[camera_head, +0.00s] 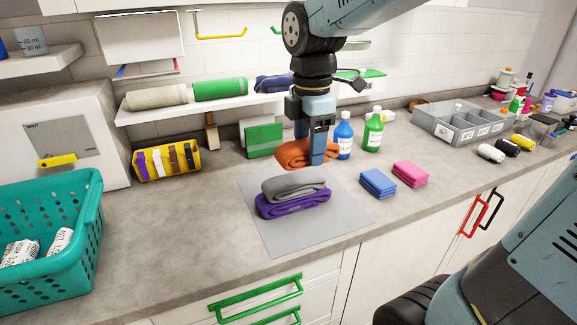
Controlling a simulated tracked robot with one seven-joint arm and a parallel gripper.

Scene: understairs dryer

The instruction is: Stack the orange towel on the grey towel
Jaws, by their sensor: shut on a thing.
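The folded orange towel (296,154) is held in my gripper (311,153), which points down at the back of the grey mat. My gripper is shut on it, and one finger covers part of its right side. The folded grey towel (293,183) lies on top of a folded purple towel (293,206) on the flat grey mat (335,213). The orange towel is behind and slightly above the grey towel in the picture. It looks raised off the mat, but I cannot tell its exact height.
Blue (343,136) and green (373,131) bottles stand just right of my gripper. A blue folded cloth (378,183) and a pink one (411,173) lie at right. A teal basket (85,235) stands at left. A shelf with rolled towels (220,90) is behind. The mat's front is clear.

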